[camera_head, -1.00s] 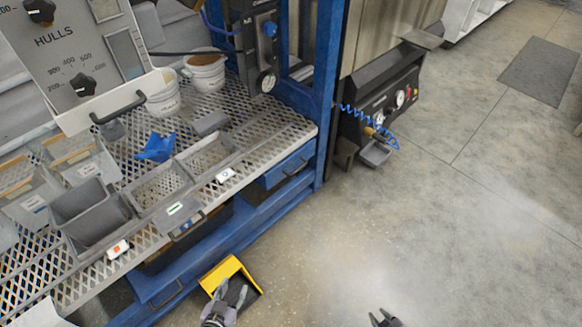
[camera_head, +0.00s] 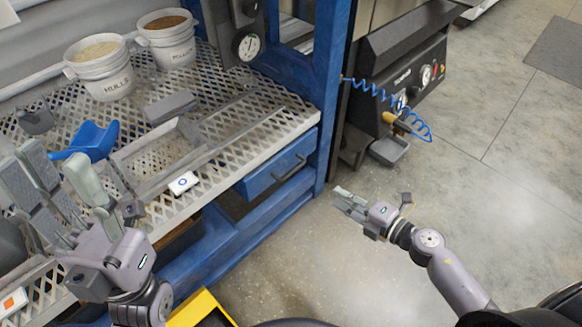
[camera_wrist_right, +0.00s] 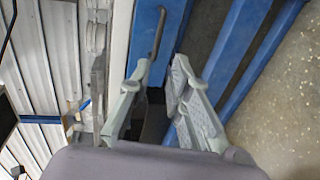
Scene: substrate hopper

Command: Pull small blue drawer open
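The small blue drawer (camera_head: 268,166) sits under the right end of the mesh bench, its front close to flush with the blue frame. Its dark bar handle (camera_head: 290,169) runs across the front. My right gripper (camera_head: 346,200) is in the air to the right of the drawer, apart from it, fingers pointing left. In the right wrist view its fingers (camera_wrist_right: 161,66) are spread and empty, with the handle (camera_wrist_right: 158,32) and drawer front (camera_wrist_right: 145,50) beyond them. My left gripper (camera_head: 58,168) is open over the bench's left part and hides some of it.
A blue scoop (camera_head: 90,142), a grey tray (camera_head: 155,155) and two white buckets (camera_head: 100,75) (camera_head: 168,40) stand on the bench (camera_head: 230,150). A yellow dustpan (camera_head: 200,310) shows at the bottom edge. A blue coiled hose (camera_head: 385,95) hangs on the right. The floor there is clear.

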